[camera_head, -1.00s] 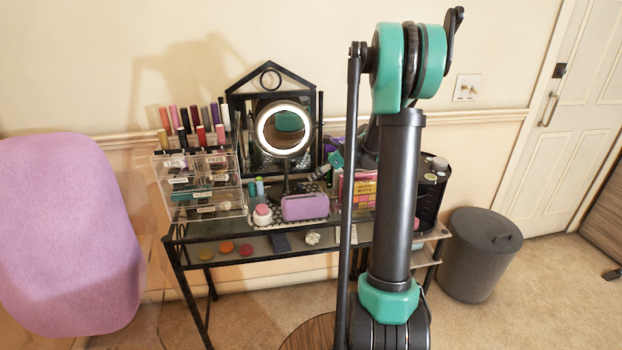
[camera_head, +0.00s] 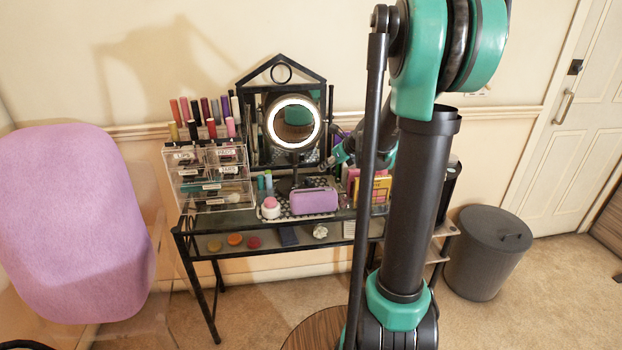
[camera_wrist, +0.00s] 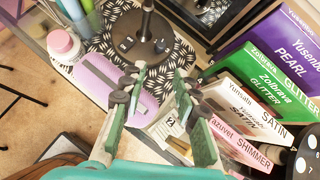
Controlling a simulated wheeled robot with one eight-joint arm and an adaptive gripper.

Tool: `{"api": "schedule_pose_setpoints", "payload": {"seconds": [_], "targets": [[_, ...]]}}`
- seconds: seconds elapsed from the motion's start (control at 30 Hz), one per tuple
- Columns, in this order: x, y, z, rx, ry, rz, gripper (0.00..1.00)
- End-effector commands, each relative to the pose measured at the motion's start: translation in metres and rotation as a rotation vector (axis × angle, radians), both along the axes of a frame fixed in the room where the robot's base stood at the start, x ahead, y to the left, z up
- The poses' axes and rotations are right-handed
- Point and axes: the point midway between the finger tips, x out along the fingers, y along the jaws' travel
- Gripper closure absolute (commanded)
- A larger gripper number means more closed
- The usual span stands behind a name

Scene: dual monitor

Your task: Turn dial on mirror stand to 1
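The round lit mirror (camera_head: 295,123) stands on the table on a dark stand. In the wrist view, the dark round base of the mirror stand (camera_wrist: 140,35) is at the top, on a black-and-white patterned mat. Small pale marks show on the base, too small to read; I cannot tell which part is the dial. My gripper (camera_wrist: 160,85) is open and empty, its fingertips pointing toward the base and apart from it in the picture. In the head view my gripper (camera_head: 338,158) is right of the mirror, partly hidden by my arm.
A purple case (camera_wrist: 108,82) lies near the left finger. Several makeup boxes (camera_wrist: 245,105) stand close on the right. A pale block marked 2 (camera_wrist: 168,128) shows between the fingers. A clear organizer (camera_head: 208,175) is left of the mirror, with a purple chair (camera_head: 70,220) further left.

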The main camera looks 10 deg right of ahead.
Motion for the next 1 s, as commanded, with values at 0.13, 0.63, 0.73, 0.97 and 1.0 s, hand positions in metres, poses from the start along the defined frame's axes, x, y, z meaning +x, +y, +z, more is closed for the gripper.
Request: {"api": "schedule_pose_setpoints", "payload": {"seconds": [0.13, 0.63, 0.73, 0.97, 1.0], "targets": [[-0.005, 0.001, 0.003, 0.002, -0.007, -0.038, 0.7], [0.034, 0.02, -0.04, 0.003, -0.008, -0.037, 0.7], [0.044, 0.024, -0.05, 0.004, -0.007, -0.038, 0.7], [0.066, 0.034, -0.075, 0.003, -0.007, -0.037, 0.7], [0.07, 0.035, -0.08, 0.002, -0.007, -0.038, 0.7]]}}
